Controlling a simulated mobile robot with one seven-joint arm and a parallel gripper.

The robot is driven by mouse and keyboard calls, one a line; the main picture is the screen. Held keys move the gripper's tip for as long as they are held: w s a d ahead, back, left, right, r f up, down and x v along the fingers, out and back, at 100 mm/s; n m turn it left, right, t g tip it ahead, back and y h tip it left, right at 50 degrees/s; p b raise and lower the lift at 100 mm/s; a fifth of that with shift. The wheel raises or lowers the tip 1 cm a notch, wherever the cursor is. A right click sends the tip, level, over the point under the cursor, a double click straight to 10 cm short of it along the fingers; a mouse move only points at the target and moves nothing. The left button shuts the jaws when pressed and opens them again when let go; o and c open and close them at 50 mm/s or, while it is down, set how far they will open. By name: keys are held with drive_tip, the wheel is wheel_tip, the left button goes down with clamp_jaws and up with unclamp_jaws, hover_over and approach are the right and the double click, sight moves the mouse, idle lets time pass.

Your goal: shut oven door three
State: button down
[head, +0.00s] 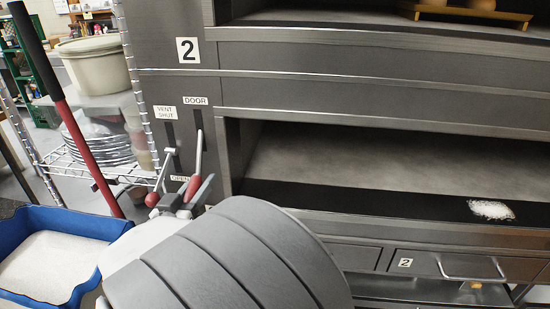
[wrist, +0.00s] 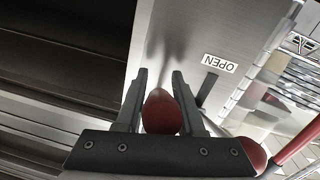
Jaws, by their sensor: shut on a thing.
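A lever under the word DOOR (head: 199,148) stands on the steel oven front. Its red knob (wrist: 160,112) is between my gripper's fingers (wrist: 159,76) in the wrist view. My gripper (head: 187,194) is shut on this knob, which it partly hides in the head view. A second lever, under VENT SHUT (head: 166,165), stands just left; its red knob (head: 152,200) is outside my fingers and also shows in the wrist view (wrist: 252,153). The oven chamber (head: 350,165) right of the levers stands open.
A white patch (head: 491,209) lies on the chamber's dark front sill. Below is a drawer (head: 455,268) marked 2. At left are a blue bin (head: 88,222) of white stuff, a red pole (head: 85,155) with a black grip, and a wire rack (head: 75,168) with a tub (head: 93,65).

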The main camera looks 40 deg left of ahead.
sight(190, 194)
drive_tip(key=shift+r, duration=0.1)
idle(0.3)
drive_tip(key=shift+s+d+r+g, duration=0.3)
drive_tip(key=shift+s+r+g, duration=0.1)
drive_tip(key=shift+s, duration=0.05)
drive_tip(key=s+r+g, duration=0.1)
drive_tip(key=s+d+r+g+h, duration=0.1)
drive_tip(key=s+d+r+g+h+p, duration=0.1)
drive_tip(key=r, duration=0.1)
drive_tip(key=shift+g, duration=0.4)
wheel_tip(190, 194, up, 8)
drive_tip(key=s+d+g+h+p, duration=0.1)
drive_tip(key=g+p, duration=0.4)
drive_tip(key=p, duration=0.5)
drive_tip(key=shift+s+r+n+h, duration=0.15)
drive_tip(key=shift+s+n+h, duration=0.35)
drive_tip(key=shift+h, duration=0.8)
drive_tip(key=shift+s+d, duration=0.1)
drive_tip(key=c, duration=0.5)
unclamp_jaws()
drive_tip(key=shift+s+r, duration=0.1)
